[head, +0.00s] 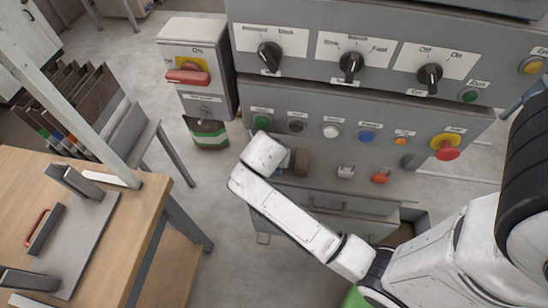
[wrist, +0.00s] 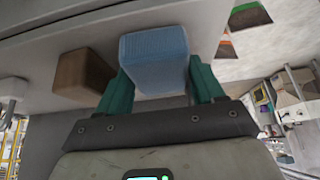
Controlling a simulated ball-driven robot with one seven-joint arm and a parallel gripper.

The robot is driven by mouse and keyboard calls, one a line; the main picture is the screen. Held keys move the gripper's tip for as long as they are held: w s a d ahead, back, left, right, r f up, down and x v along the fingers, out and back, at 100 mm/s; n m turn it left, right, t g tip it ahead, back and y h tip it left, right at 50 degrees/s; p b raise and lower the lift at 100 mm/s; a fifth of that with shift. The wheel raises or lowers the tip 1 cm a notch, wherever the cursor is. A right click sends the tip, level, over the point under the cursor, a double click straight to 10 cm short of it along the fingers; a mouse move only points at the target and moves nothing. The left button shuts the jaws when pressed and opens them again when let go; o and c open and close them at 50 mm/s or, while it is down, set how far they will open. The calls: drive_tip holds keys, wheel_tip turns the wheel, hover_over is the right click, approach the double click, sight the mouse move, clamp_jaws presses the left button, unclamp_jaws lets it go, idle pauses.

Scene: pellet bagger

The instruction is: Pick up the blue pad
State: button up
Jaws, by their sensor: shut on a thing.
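The blue pad (wrist: 155,58) is a ribbed light-blue block in the wrist view. My gripper (wrist: 163,82) has its two green fingers on either side of the pad and is shut on it. The pad is close to the grey ledge of the machine; I cannot tell whether it still touches it. In the head view my white wrist hides most of the gripper and pad, near the left end of the ledge.
A brown block (wrist: 83,75) sits beside the pad on the ledge (head: 330,183); it also shows in the head view (head: 301,162). The control panel (head: 290,98) rises behind. A wooden table (head: 110,225) stands left.

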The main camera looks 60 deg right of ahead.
drive_tip(key=shift+a+r, duration=0.1)
drive_tip(key=shift+a+r, duration=0.15)
drive_tip(key=shift+r, duration=0.05)
drive_tip(key=s+a+r, duration=0.1)
drive_tip(key=a+r, duration=0.1)
drive_tip(key=a, duration=0.2)
drive_tip(key=s+a+r, duration=0.2)
drive_tip(key=a+r, duration=0.1)
drive_tip(key=a, duration=0.1)
drive_tip(key=s+a+r, duration=0.1)
drive_tip(key=a+r, duration=0.1)
drive_tip(key=a, duration=0.2)
drive_tip(key=shift+s+a+r+b, duration=0.2)
drive_tip(key=shift+s+a+b, duration=0.1)
drive_tip(key=shift+s+b, duration=0.1)
